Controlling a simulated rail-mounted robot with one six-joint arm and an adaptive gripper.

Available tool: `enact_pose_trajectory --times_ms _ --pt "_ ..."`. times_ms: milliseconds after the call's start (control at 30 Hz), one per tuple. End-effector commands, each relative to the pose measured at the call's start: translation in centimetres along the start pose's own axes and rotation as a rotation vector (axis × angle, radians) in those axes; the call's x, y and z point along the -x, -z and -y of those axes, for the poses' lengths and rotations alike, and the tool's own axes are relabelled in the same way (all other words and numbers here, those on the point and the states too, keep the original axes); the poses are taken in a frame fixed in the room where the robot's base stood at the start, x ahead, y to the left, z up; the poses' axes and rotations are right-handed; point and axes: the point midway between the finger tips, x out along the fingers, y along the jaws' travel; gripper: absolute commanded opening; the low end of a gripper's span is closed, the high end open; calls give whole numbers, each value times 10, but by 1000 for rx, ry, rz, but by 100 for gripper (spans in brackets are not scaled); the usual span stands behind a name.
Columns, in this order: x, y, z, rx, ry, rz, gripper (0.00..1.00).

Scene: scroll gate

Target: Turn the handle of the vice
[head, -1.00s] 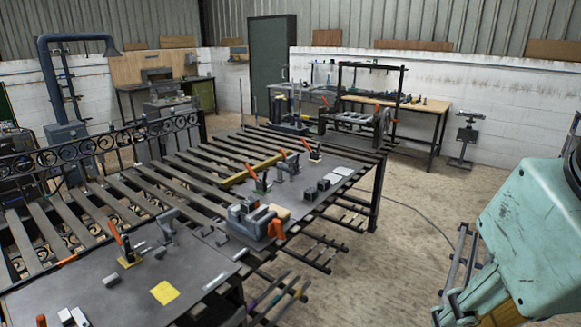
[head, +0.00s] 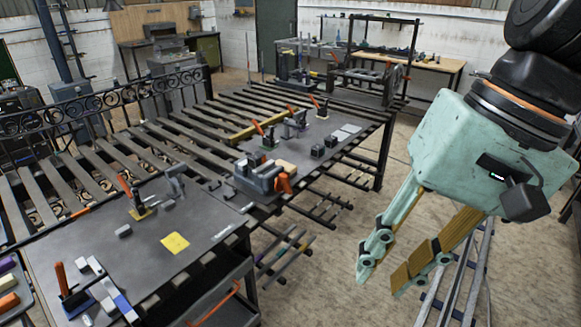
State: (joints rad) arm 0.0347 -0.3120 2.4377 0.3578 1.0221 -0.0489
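The vice (head: 262,176) is a grey block-shaped tool with an orange part (head: 284,183) at its front right, which looks like its handle. It sits at the near edge of the slatted metal table, by a dark plate. A tan block lies against it. My gripper (head: 382,278) hangs at the right, over the open floor, pointing down. Its two fingers are spread apart with nothing between them. It is well to the right of the vice and does not touch it.
The slatted table (head: 150,150) carries orange-handled clamps (head: 264,134), a yellow square (head: 175,243) and small blocks. Long rods (head: 285,250) stick out below its edge. Concrete floor lies clear between table and gripper.

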Motion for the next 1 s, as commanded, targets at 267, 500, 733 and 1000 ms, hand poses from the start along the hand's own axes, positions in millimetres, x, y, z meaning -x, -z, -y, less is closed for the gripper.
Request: enact_pose_trajectory --times_ms 267,500,733,1000 --pt "-18 14 28 -81 93 101 24" --pt "-32 28 53 -153 176 181 24" --pt "-44 46 76 -226 257 254 24" --pt "-57 70 102 -311 353 332 24"
